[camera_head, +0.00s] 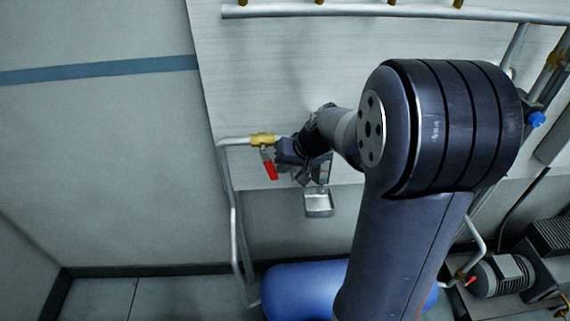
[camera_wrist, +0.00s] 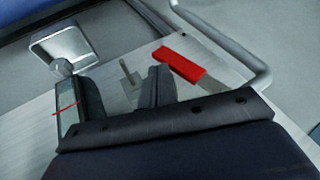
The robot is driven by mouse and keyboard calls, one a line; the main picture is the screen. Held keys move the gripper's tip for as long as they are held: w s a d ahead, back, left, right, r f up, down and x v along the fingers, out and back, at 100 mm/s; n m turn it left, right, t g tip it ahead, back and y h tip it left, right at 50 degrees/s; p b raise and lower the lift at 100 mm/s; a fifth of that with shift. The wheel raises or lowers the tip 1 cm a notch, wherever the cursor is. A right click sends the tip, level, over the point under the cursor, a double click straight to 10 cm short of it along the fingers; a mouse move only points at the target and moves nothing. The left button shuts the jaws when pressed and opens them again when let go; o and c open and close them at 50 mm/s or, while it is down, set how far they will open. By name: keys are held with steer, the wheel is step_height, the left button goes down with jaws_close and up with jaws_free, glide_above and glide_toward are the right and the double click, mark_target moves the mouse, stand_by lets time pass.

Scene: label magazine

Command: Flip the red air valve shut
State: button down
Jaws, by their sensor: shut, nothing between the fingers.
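The red air valve handle (camera_head: 269,168) hangs down from a brass valve body (camera_head: 262,139) on a grey pipe at the left of the panel. It slants slightly down to the right. In the wrist view the red handle (camera_wrist: 182,66) lies just beyond and to the right of my fingers, with a visible gap. My gripper (camera_head: 303,176) is shut and empty, close to the right of the handle in the head view. My arm covers part of the panel beside it. The brass body is not clearly visible in the wrist view.
A small metal tray (camera_head: 319,204) sits just below my gripper. The grey pipe (camera_head: 234,220) runs down left of the valve toward a blue tank (camera_head: 300,285). A horizontal pipe (camera_head: 350,15) crosses the top.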

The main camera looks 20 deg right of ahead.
steer(key=shift+f, duration=0.15)
steer(key=a+f+y+b, duration=0.1)
steer(key=b, duration=0.5)
steer(key=shift+w+a+f, duration=0.15)
steer(key=shift+r, duration=0.2)
stand_by(0.3)
steer(key=v, duration=1.2)
steer(key=shift+w+a+r+p, duration=0.2)
steer(key=shift+a+p, duration=0.1)
steer(key=shift+p, duration=0.15)
steer(key=shift+f, duration=0.1)
